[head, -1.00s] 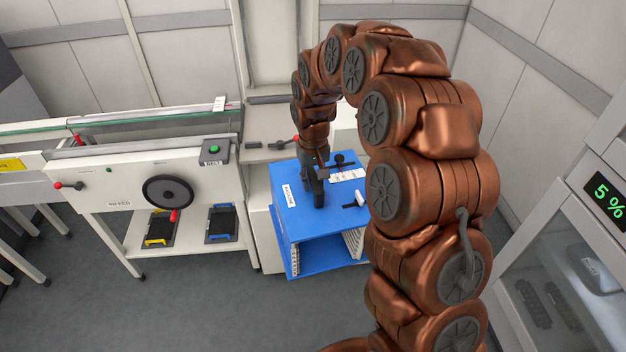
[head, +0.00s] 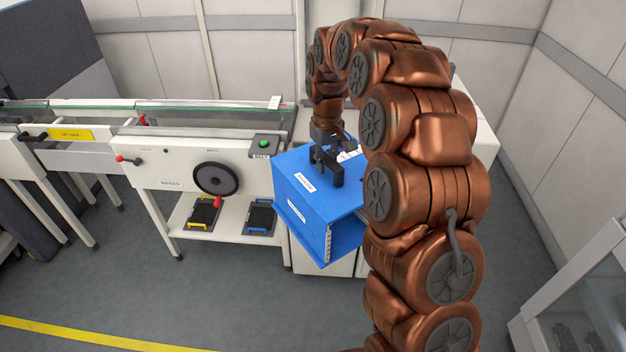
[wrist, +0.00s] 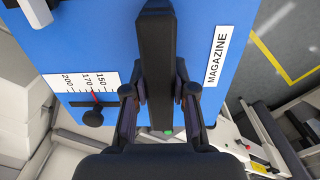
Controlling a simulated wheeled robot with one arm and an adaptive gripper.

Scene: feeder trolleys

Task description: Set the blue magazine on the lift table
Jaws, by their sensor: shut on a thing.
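The blue magazine (head: 310,208) is an open-sided box with white labels on its top and side. In the head view it is right of the white conveyor bench, held up in front of a white cabinet. My gripper (head: 328,160) is above its top and shut on its black handle bar. In the wrist view the fingers of my gripper (wrist: 159,92) close on both sides of the bar, with the blue top (wrist: 95,40), a scale and a black knob around it. I cannot pick out the lift table for sure. My arm hides part of the magazine's right side.
The white bench (head: 150,168) has a black handwheel (head: 216,179), a green-button box (head: 264,146) and a lower shelf with trays. A yellow-labelled gate (head: 72,135) is further left. Grey floor (head: 170,290) with a yellow line is free in front.

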